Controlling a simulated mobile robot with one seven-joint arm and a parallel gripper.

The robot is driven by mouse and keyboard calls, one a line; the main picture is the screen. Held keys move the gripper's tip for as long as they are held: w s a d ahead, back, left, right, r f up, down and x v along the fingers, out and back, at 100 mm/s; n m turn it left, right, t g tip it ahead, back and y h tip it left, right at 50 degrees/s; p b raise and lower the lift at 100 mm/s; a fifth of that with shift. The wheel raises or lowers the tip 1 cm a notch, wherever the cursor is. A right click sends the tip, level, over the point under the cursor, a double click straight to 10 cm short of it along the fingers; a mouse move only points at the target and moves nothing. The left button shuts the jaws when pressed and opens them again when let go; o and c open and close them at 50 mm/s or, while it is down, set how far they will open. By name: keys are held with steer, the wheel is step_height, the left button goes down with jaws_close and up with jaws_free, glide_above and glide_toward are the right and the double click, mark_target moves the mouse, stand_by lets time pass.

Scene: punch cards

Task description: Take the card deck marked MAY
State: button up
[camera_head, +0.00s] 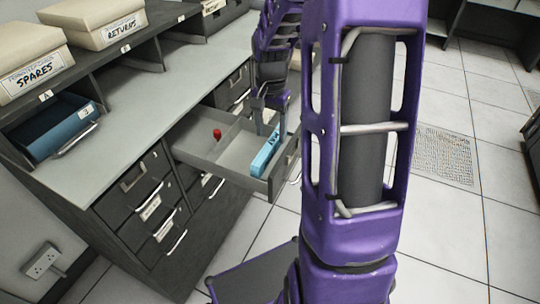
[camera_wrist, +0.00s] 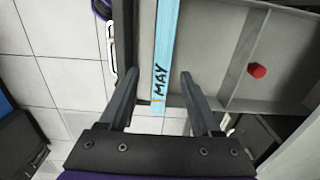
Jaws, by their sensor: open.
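The card deck marked MAY is a long light-blue block (camera_head: 265,155) that stands in an open grey drawer (camera_head: 220,172), close to the drawer's front. In the wrist view the deck (camera_wrist: 167,50) shows its blue top with the dark word MAY near its close end. My gripper (camera_head: 270,124) is over the drawer at the deck. In the wrist view my gripper (camera_wrist: 158,74) is open, with one finger to each side of the deck's line. Nothing is held. Whether the fingertips reach down beside the deck or stay above it, I cannot tell.
A small red object (camera_head: 217,134) lies in the drawer behind a divider, and also shows in the wrist view (camera_wrist: 257,70). A blue tray (camera_head: 62,130) and boxes marked SPARES (camera_head: 35,78) and RETURNS (camera_head: 115,32) are on the left. The drawer front (camera_wrist: 122,35) is close to one finger.

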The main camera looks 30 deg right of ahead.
mark_target(270, 144)
step_height(270, 144, down, 5)
steer(key=shift+w+a+f+b, duration=0.1)
steer(key=shift+f+b, duration=0.05)
steer(key=shift+b, duration=0.4)
jaws_close()
